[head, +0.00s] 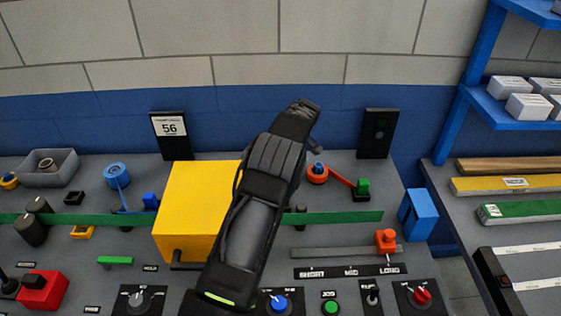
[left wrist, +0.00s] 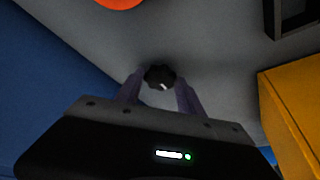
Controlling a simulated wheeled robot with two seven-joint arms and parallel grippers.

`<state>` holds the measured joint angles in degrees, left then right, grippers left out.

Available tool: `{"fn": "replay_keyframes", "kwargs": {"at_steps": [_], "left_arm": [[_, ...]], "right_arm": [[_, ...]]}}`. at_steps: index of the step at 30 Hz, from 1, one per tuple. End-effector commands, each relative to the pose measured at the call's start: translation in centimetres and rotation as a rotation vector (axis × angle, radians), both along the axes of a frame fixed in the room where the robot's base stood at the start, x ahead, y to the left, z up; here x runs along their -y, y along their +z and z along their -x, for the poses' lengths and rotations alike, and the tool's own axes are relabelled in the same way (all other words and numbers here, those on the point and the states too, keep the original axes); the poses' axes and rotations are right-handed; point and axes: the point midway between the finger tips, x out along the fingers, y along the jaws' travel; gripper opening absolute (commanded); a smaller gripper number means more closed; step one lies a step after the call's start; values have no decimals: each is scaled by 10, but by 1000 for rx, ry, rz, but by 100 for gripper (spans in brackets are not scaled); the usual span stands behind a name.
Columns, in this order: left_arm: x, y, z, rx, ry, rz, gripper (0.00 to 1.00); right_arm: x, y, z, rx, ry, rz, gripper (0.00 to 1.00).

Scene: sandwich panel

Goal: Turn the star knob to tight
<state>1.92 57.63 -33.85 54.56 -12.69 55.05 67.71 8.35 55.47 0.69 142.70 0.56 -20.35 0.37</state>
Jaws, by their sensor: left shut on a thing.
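The star knob (left wrist: 160,75) is small, black and lobed, with a short white mark on it. It shows in the left wrist view on a grey surface. My left gripper (left wrist: 160,86) is shut on it, with one finger on each side. In the head view my left arm reaches up over the bench and hides its gripper and the knob. Labels for the knob's tight position cannot be made out. My right gripper is in neither view.
A yellow block (head: 190,210) stands left of my arm, across a green strip (head: 345,216). A red-orange roller (head: 317,174) is close on the right. Switches and dials line the front.

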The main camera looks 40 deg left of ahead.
Motion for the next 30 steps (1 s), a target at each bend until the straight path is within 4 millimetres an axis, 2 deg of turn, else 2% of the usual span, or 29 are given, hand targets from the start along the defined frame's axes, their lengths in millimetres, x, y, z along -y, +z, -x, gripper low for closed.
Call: {"fn": "replay_keyframes", "kwargs": {"at_steps": [11, 18, 30], "left_arm": [[-1, -4, 2, 4, -223, 1, 4], [-2, -3, 3, 6, -442, 0, 4], [-5, -1, 6, 6, -821, -1, 4]], "right_arm": [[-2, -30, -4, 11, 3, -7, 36], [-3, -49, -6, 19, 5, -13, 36], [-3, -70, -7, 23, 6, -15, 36]]}}
